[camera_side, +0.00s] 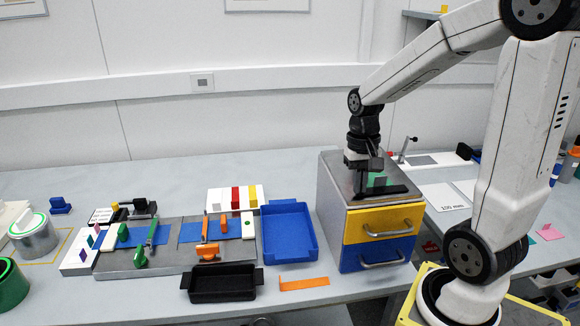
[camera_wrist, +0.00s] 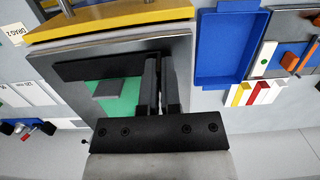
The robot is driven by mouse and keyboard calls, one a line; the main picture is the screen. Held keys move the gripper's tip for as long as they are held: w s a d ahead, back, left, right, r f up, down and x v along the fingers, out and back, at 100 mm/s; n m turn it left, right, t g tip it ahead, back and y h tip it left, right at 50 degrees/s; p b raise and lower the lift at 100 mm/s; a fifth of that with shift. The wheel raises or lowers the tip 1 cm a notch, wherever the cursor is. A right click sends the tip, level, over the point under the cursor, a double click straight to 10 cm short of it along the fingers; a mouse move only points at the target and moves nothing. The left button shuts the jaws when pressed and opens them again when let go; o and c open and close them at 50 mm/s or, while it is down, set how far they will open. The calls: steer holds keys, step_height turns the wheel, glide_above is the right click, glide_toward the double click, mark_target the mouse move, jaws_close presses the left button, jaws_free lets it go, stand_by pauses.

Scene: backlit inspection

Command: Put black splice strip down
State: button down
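The black splice strip (camera_wrist: 100,68) is a flat dark bar over the top of the drawer cabinet (camera_side: 336,177). In the wrist view it runs left from my fingers, across the edge of a green patch (camera_wrist: 125,97) with a grey square (camera_wrist: 107,90). In the side view the strip (camera_side: 385,193) shows below my gripper (camera_side: 374,176). In the wrist view my gripper (camera_wrist: 160,75) has its fingers close together at the strip's right end and appears shut on it. The fingers hide that end. I cannot tell whether the strip touches the surface below.
The cabinet has a yellow drawer (camera_side: 384,221) over a blue drawer (camera_side: 378,253), with protruding handles. An empty blue tray (camera_side: 288,229) stands to its left. A black tray (camera_side: 222,283) and orange strip (camera_side: 304,283) lie in front. A grey fixture board (camera_side: 120,262) holds several parts.

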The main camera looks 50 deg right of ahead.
steer(key=c, duration=0.8)
jaws_free()
steer(key=shift+f, duration=0.1)
steer(key=r, duration=0.8)
steer(key=w+d+r, duration=0.1)
steer(key=r, duration=0.3)
steer(key=shift+r, duration=0.15)
steer(key=a+f+n+t, duration=0.1)
steer(key=a+f+n, duration=0.2)
steer(key=f, duration=0.3)
steer(key=w+a+f+n+t, duration=0.1)
steer(key=a+f+n, duration=0.2)
steer(key=a+f, duration=0.3)
steer(key=w+a+f+n+t+h, duration=0.1)
steer(key=a+f+n, duration=0.2)
steer(key=a+f, duration=0.2)
step_height(320, 180, down, 2)
steer(key=shift+a+f+t, duration=0.1)
steer(key=shift+a+t, duration=0.05)
steer(key=shift+t, duration=0.15)
steer(key=o, duration=0.5)
